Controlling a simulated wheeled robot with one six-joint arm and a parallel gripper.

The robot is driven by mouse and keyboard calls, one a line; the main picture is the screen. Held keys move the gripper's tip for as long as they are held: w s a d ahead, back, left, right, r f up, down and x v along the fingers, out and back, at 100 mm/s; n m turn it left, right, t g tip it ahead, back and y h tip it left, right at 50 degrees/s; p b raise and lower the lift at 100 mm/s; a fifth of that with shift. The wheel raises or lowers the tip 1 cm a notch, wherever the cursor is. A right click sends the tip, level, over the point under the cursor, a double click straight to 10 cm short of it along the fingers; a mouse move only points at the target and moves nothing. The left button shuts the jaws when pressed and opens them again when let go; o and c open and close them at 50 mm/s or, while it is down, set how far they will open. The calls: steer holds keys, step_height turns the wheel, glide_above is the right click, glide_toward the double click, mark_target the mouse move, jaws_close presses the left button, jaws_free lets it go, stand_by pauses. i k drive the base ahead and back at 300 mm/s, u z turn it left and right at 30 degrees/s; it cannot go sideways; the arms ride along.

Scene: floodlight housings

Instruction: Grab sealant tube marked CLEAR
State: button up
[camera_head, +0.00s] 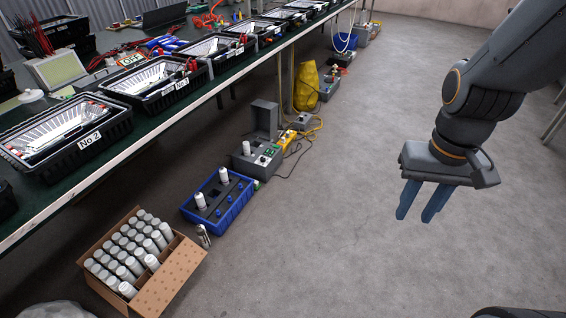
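Several white and grey capped tubes (129,252) stand upright in an open cardboard box (170,281) on the floor at the lower left. Two white tubes (200,201) stand in a blue crate (232,214) behind the box. I cannot read CLEAR on any of them, so I cannot tell which tube is so marked. My gripper (414,214) hangs at the right over bare floor, far from the box and the crate. Its two blue fingers point down with a gap between them and nothing held.
A long green-topped bench (130,150) with black housing trays (68,139) runs along the left. A grey tester case (256,160), a yellow bag (307,88) and cables lie on the floor beside it. The middle and right floor is clear.

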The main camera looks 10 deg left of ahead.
mark_target(246, 147)
steer(key=z, duration=0.55)
steer(key=i, duration=1.85)
steer(key=u, duration=1.15)
steer(key=i, duration=0.75)
steer(key=u, duration=1)
steer(key=i, duration=0.2)
steer(key=u, duration=0.2)
